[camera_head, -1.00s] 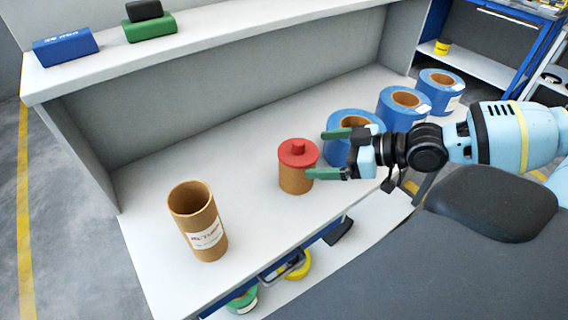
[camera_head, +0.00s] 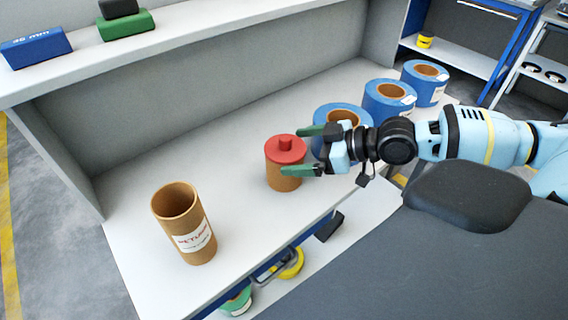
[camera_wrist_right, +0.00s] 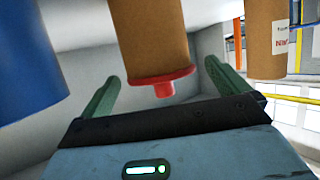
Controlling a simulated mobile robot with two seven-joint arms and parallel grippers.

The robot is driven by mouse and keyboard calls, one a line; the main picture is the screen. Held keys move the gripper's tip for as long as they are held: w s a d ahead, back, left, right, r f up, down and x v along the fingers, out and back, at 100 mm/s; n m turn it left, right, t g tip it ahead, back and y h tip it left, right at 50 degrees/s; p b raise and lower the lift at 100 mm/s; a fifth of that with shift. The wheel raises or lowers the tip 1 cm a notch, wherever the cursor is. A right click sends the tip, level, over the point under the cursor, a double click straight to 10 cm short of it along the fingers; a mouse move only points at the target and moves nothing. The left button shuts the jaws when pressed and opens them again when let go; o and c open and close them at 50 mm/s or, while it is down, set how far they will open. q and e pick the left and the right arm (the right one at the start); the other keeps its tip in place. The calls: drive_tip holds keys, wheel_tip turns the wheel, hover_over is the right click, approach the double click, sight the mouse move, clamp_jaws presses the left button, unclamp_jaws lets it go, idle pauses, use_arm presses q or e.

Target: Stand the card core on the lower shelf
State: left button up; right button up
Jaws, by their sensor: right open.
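A brown card core with a red knobbed cap (camera_head: 283,178) stands upright on the white bench surface. An open-topped brown card tube with a printed label (camera_head: 184,226) stands upright to its left; I cannot tell which one the task means. My right gripper (camera_head: 305,151) is open beside the capped core, its green fingers reaching to the core's right side. In the right wrist view, turned upside down, the capped core (camera_wrist_right: 150,35) shows between the open fingers (camera_wrist_right: 160,85), not clasped. The labelled tube (camera_wrist_right: 265,40) shows at the right there. My left gripper is out of view.
Several blue rolls (camera_head: 388,101) stand in a row behind and right of my right gripper. Below the bench front is a lower white shelf (camera_head: 345,250) with a yellow roll (camera_head: 291,264), a green roll (camera_head: 238,301) and a dark block (camera_head: 330,226). Blue and green boxes sit on the upper ledge.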

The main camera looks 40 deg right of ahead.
sight(285, 153)
drive_tip(key=shift+w+a+f, duration=0.3)
drive_tip(key=shift+w+f, duration=0.2)
drive_tip(key=shift+w+a+f, duration=0.25)
drive_tip(key=shift+w+f, duration=0.2)
drive_tip(key=shift+w, duration=0.05)
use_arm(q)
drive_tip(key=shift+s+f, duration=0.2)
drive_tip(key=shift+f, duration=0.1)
use_arm(e)
drive_tip(key=shift+x, duration=0.9)
drive_tip(key=c, duration=1)
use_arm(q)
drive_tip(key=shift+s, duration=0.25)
use_arm(e)
drive_tip(key=shift+r, duration=0.1)
